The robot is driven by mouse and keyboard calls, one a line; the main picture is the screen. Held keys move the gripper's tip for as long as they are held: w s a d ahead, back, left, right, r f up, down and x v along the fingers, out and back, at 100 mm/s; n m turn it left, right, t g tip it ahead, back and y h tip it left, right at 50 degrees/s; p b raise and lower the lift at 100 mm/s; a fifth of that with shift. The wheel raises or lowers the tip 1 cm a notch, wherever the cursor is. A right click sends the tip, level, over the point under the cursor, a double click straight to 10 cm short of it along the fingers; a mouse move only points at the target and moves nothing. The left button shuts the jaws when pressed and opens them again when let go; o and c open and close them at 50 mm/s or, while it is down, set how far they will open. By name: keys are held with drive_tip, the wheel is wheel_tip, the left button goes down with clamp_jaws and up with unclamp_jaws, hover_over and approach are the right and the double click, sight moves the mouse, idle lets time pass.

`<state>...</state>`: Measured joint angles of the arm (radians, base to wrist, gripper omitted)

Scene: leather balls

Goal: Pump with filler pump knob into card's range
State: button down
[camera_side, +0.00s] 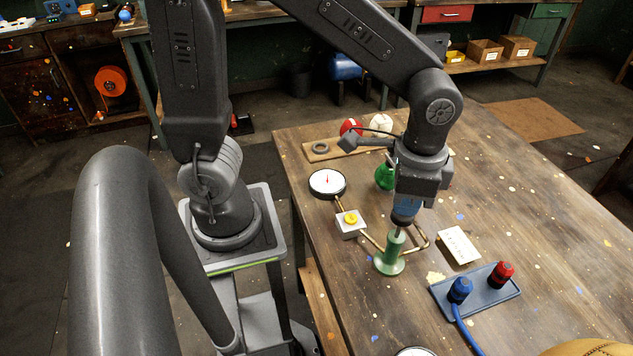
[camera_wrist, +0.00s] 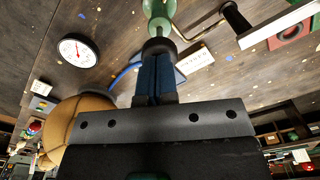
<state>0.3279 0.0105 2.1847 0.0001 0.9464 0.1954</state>
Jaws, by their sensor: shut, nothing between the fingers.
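The green filler pump (camera_side: 390,262) stands upright on the table, and its green body also shows at the top of the wrist view (camera_wrist: 160,12). My gripper (camera_side: 402,222) is shut and points down right over the pump. In the wrist view its blue fingers (camera_wrist: 155,75) are together, with their tips at the dark knob (camera_wrist: 158,46); I cannot tell whether they touch. A white card (camera_side: 458,246) with small markings lies right of the pump.
A white box with a yellow button (camera_side: 350,220) sits on the pipe (camera_side: 372,240) beside the pump. A blue tray (camera_side: 478,298) holds a blue and a red fitting. A brown ball (camera_side: 590,349) is at the front right. The right side of the table is mostly clear.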

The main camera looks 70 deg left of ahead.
drive_tip(key=shift+r, duration=1.2)
idle(1.2)
drive_tip(key=shift+f, duration=0.15)
idle(0.5)
idle(1.5)
idle(0.5)
